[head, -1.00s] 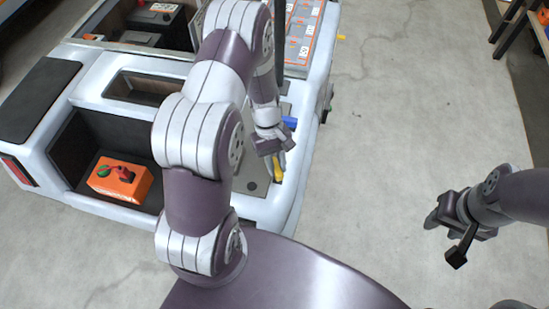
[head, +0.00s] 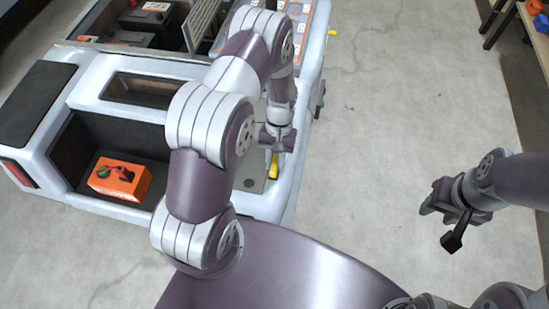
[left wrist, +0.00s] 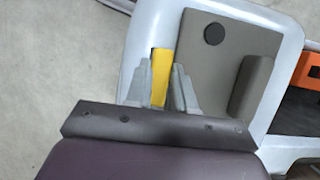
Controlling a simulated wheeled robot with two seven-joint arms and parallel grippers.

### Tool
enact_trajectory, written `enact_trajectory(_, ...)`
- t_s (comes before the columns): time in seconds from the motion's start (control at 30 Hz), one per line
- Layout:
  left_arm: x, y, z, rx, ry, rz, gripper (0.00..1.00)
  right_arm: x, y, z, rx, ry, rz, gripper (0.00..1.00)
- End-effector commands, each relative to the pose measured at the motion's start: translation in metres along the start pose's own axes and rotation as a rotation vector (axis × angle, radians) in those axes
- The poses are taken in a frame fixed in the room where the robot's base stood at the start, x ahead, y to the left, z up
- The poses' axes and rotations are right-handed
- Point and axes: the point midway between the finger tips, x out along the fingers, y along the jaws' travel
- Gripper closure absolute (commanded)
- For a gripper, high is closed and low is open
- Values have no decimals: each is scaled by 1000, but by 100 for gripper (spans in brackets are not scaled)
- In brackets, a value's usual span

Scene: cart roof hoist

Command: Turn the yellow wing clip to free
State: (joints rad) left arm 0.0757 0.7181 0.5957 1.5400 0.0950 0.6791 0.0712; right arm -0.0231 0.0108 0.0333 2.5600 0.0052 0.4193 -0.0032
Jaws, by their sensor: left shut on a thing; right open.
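The yellow wing clip (head: 273,165) stands on the grey panel at the near right corner of the white cart. In the left wrist view the yellow clip (left wrist: 161,70) shows as a long bar between the two grey fingers. My left gripper (head: 272,147) is shut on it; the fingers hide part of its sides. My right gripper (head: 434,200) is open and empty above the bare floor at the right, away from the cart.
The white cart (head: 88,85) fills the left, with an orange box (head: 128,186) in its open bay. A grey panel with a round black knob (left wrist: 214,34) lies beside the clip. A bench (head: 497,22) stands at the far right. Floor between is clear.

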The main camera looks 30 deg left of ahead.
Motion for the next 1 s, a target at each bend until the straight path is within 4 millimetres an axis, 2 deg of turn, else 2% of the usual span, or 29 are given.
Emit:
enact_trajectory(0.47, -1, 0, 0, 14, 2, -5, 100, -1, 0, 0, 0, 0, 0, 57)
enact_trajectory(0.5, -1, 0, 0, 14, 2, -5, 67, -1, 0, 0, 0, 0, 0, 57)
enact_trajectory(0.57, -1, 0, 0, 14, 2, -5, 51, -1, 0, 0, 0, 0, 0, 57)
enact_trajectory(0.87, -3, 0, 0, 12, 2, -4, 51, -1, 0, 0, 0, 0, 0, 57)
enact_trajectory(1.0, -26, 1, -1, 11, 7, -3, 51, -3, 0, 0, 0, 0, 0, 57)
